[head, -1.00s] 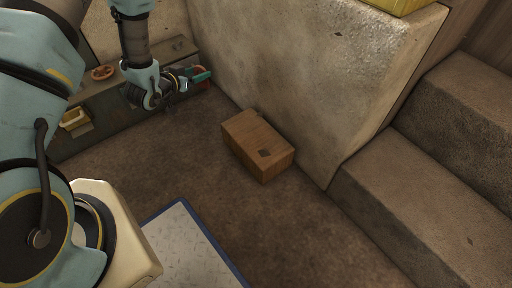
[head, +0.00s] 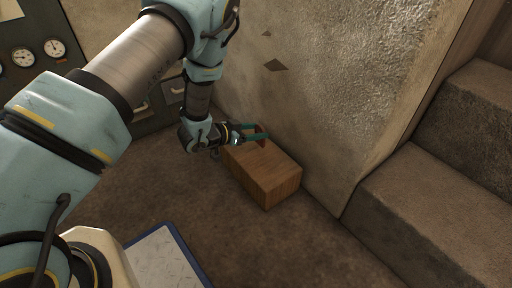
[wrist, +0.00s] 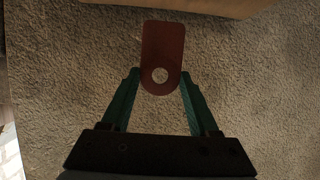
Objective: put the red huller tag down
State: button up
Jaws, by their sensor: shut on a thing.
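The red huller tag (wrist: 163,50) is a flat red plate with a rounded end and a round hole. In the wrist view it stands between the green fingertips of my gripper (wrist: 160,77), which is shut on its holed end. In the head view my gripper (head: 250,133) is at the far end of the wooden box (head: 268,182), with the tag (head: 261,136) small and reddish-brown at its tips. I cannot tell whether the tag touches the box.
A rough pale wall (head: 310,90) rises right behind the box. Stone steps (head: 430,210) are at the right. A panel with gauges (head: 55,48) stands at the left. A blue-edged pale mat (head: 165,262) lies at the front. The brown floor between is clear.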

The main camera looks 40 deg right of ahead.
jog(key=shift+f+b, duration=0.9)
jog(key=shift+f, duration=1.35)
jog(key=shift+f, duration=0.2)
jog(key=o, duration=1.3)
jog(key=shift+o, duration=0.2)
jog(key=shift+r, duration=0.25)
jog(key=p+v, duration=0.5)
jog(key=v, duration=0.7)
jog(key=shift+f, duration=0.1)
